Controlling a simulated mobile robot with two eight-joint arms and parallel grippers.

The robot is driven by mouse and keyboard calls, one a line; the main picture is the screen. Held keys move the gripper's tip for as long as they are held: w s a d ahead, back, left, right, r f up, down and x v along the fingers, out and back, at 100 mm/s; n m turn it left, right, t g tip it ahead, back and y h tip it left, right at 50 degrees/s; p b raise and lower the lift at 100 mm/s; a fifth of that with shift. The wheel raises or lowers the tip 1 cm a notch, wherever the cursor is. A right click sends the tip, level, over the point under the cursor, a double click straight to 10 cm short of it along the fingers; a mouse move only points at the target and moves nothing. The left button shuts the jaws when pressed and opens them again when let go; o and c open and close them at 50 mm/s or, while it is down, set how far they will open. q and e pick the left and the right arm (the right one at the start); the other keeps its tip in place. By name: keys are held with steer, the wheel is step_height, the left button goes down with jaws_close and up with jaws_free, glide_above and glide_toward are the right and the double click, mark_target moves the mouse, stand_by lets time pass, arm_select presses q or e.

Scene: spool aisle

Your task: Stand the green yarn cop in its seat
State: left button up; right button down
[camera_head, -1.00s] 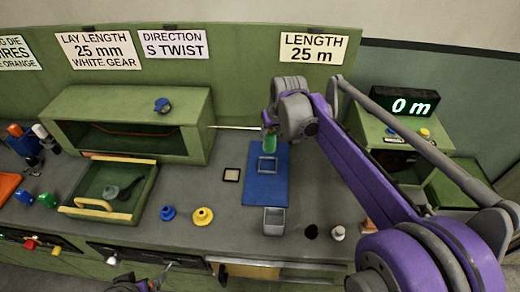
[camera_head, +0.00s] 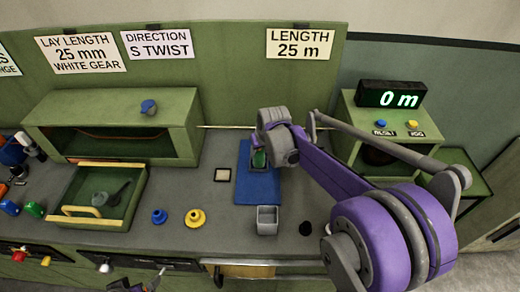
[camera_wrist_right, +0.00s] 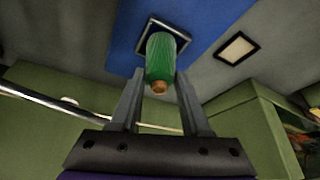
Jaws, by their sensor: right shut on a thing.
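The green yarn cop (camera_head: 259,160) is between the fingers of my right gripper (camera_wrist_right: 160,100), which is shut on it. In the right wrist view the cop (camera_wrist_right: 166,58) has its brown tip toward the camera and its far end over or inside the square-framed seat (camera_wrist_right: 144,38). I cannot tell whether it touches the bottom. The seat is on the blue mat (camera_head: 262,192); in the head view the cop and gripper mostly cover it. A dark part of my left gripper (camera_head: 135,286) shows at the bottom edge; its jaws are unclear.
A grey open box (camera_head: 267,220) stands at the mat's front edge. Yellow (camera_head: 195,219) and blue (camera_head: 159,216) pegs stand further left, near an open green drawer (camera_head: 88,222).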

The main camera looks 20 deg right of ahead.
steer(key=shift+f, duration=0.1)
steer(key=c, duration=0.8)
jaws_free()
steer(key=shift+f, duration=0.1)
steer(key=o, duration=0.4)
steer(key=shift+o, duration=0.2)
steer(key=shift+r, duration=0.3)
steer(key=v, duration=1.2)
steer(key=shift+p, duration=0.35)
steer(key=shift+f, duration=0.1)
